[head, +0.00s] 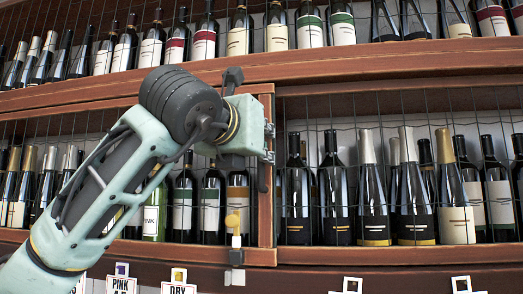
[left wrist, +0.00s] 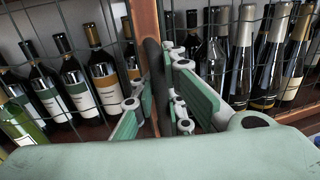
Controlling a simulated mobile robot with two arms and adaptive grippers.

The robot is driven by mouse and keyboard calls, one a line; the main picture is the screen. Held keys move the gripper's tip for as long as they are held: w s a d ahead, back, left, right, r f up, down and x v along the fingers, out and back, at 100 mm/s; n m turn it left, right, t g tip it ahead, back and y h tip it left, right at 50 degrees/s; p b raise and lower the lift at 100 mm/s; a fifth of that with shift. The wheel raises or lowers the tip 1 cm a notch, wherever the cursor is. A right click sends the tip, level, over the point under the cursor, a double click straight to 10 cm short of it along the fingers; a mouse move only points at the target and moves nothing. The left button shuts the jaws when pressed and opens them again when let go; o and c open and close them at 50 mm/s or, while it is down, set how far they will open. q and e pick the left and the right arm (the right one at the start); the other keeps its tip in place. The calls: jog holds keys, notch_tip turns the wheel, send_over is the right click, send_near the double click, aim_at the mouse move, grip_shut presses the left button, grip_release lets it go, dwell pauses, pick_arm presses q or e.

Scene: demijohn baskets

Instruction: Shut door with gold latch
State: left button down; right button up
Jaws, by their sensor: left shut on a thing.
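The gold latch (head: 234,222) is a small yellow piece low on the left door, in the head view. The door (head: 265,215) has a reddish wood frame and dark wire mesh, with bottles behind it. My left gripper (head: 266,146) is at this door's right upright. In the left wrist view the left gripper (left wrist: 160,108) has its green-padded fingers on both sides of a dark vertical handle bar (left wrist: 155,75), shut on it. The wooden upright (left wrist: 145,30) runs beside the bar. Whether the door is fully flush is hard to tell. My right gripper is not in view.
Bottles (head: 380,200) stand behind mesh right of the upright. A wooden shelf edge (head: 400,62) with more bottles runs above. Price signs (head: 178,283) stand along the bottom. My left arm covers much of the left side.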

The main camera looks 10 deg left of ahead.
pick_arm(q)
jog(key=shift+d+f, duration=0.15)
jog(key=shift+d, duration=0.1)
jog(key=c, duration=2.3)
grip_release()
jog(key=shift+a, duration=0.15)
jog(key=shift+o, duration=1)
jog(key=shift+s+a, duration=0.1)
jog(key=shift+a, duration=0.15)
jog(key=o, duration=0.3)
jog(key=shift+s+a+r, duration=0.2)
jog(key=shift+s, duration=0.1)
jog(key=shift+w+d, duration=0.2)
jog(key=shift+d, duration=0.05)
jog(key=v, duration=1.2)
